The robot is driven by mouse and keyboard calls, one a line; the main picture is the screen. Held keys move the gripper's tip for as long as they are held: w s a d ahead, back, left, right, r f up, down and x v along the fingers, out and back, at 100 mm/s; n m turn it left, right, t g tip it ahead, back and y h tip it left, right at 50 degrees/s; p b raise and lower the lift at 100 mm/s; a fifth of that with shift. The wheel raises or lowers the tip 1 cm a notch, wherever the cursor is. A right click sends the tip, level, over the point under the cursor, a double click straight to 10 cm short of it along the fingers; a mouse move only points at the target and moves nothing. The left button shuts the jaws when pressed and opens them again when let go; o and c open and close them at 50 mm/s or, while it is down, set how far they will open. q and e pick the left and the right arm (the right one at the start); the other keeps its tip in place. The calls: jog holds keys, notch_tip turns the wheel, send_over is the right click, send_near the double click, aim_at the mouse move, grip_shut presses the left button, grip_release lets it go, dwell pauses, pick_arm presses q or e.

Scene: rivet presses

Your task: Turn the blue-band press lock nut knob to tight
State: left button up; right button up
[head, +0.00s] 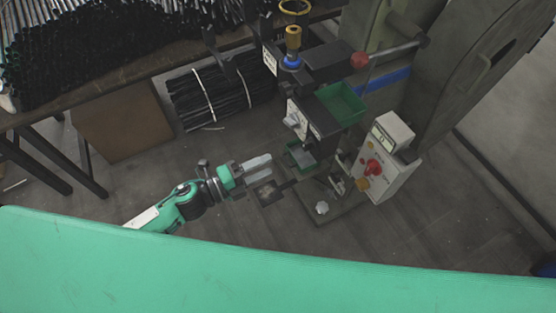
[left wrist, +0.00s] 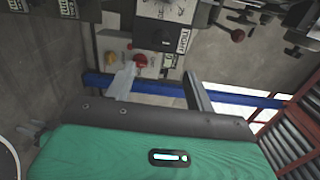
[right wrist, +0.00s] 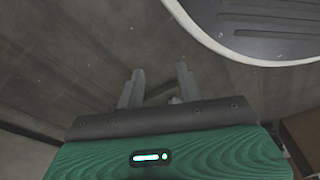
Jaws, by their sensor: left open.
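The blue-band press (head: 318,75) stands right of centre in the head view, with a blue stripe (head: 385,80) on its column. A brass cap (head: 293,37) sits above a blue collar (head: 291,62) at its top. A dark knob with a pale pointer plate (head: 297,122) is on the press head; I cannot tell which part is the lock nut knob. A white dial plate (left wrist: 168,10) shows at the top of the left wrist view. My left gripper (head: 259,168) is open and empty, left of the press and apart from it. My right gripper (right wrist: 158,88) is open over bare floor.
A control box (head: 388,160) with a red knob (head: 374,167) stands right of the press. A red-ball lever (head: 359,60) sticks out above a green bin (head: 342,103). A bench of black rods (head: 80,45) is at the back left.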

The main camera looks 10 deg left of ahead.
pick_arm(q)
jog(key=shift+v, duration=0.9)
pick_arm(e)
jog(key=shift+w+a+r, duration=0.15)
jog(key=shift+w+r, duration=0.15)
jog(key=shift+r, duration=0.15)
pick_arm(q)
jog(key=shift+w, duration=0.1)
